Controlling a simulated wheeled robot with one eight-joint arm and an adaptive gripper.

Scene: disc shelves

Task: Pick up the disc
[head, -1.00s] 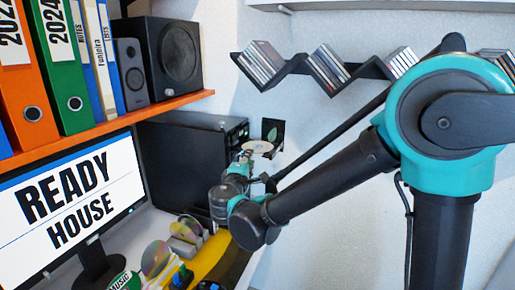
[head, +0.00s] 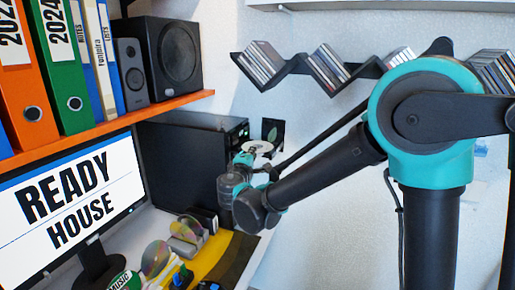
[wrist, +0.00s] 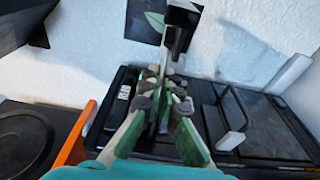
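The disc (head: 257,148) is a pale, round, flat thing with a hole in its middle, in front of the black computer tower (head: 185,165) in the head view. My gripper (head: 244,159) is right at the near left edge of the disc. In the wrist view the fingers of my gripper (wrist: 161,76) point away from me and their tips are close together. I cannot tell whether they touch or grip the disc. No round disc face shows in the wrist view.
A dark plate with a leaf picture (head: 272,132) is behind the disc by the wall. A zigzag shelf (head: 296,64) with disc cases hangs above. A monitor (head: 70,200) stands at the left. An orange shelf (head: 160,107) holds binders and speakers. Loose items crowd the desk below.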

